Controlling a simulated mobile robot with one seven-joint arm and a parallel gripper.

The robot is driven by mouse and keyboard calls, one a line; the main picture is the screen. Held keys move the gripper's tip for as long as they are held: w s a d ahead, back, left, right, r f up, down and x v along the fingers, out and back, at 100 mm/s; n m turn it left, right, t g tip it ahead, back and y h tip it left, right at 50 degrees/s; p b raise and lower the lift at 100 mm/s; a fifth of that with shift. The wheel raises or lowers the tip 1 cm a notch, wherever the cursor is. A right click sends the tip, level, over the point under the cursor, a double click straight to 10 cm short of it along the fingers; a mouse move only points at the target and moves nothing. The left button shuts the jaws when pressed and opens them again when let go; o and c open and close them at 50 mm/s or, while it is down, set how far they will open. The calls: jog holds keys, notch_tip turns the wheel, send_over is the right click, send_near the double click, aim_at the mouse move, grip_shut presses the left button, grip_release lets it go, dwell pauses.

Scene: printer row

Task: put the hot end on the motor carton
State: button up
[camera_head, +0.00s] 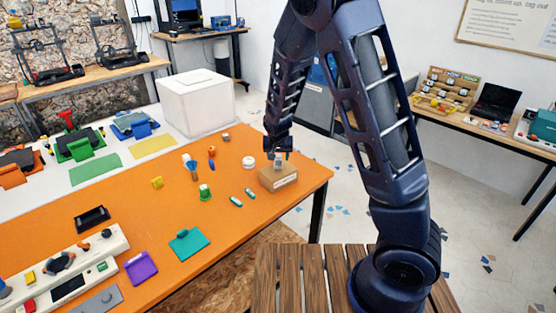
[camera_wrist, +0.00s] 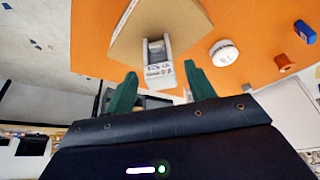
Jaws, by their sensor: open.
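The motor carton (camera_head: 286,183), a brown cardboard box, sits at the right end of the orange table. In the wrist view its top (camera_wrist: 188,22) lies just ahead of my gripper. A small light-grey block with dark marks, which looks like the hot end (camera_wrist: 158,62), rests on the carton near its edge; it also shows on top in the head view (camera_head: 279,160). My gripper (camera_wrist: 162,90) is open, its two green fingers spread to either side of the block's near end, with visible gaps. In the head view my gripper (camera_head: 277,153) is right above the carton.
A white round puck (camera_head: 249,162) lies left of the carton, with teal pieces (camera_head: 236,201) and a green part (camera_head: 205,192) nearby. A large white box (camera_head: 195,103) stands behind. The orange table (camera_head: 290,212) is bare in front of the carton.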

jog(key=v, duration=0.9)
jog(key=s+d+r, duration=0.4)
jog(key=d+r, duration=0.1)
jog(key=d, duration=0.4)
jog(key=s+d+r+y, duration=0.1)
jog(key=s+d+r, duration=0.45)
jog(key=d, duration=0.25)
jog(key=s+d+r, duration=0.3)
jog(key=d+r, duration=0.3)
jog(key=d, duration=0.3)
jog(key=s+d+r, duration=0.1)
jog(key=s+d, duration=0.1)
jog(key=s, duration=0.3)
jog(key=s+d+r+h, duration=0.1)
jog(key=s+d, duration=0.1)
jog(key=s, duration=0.3)
jog(key=shift+s+r, duration=0.3)
jog(key=shift+s, duration=0.1)
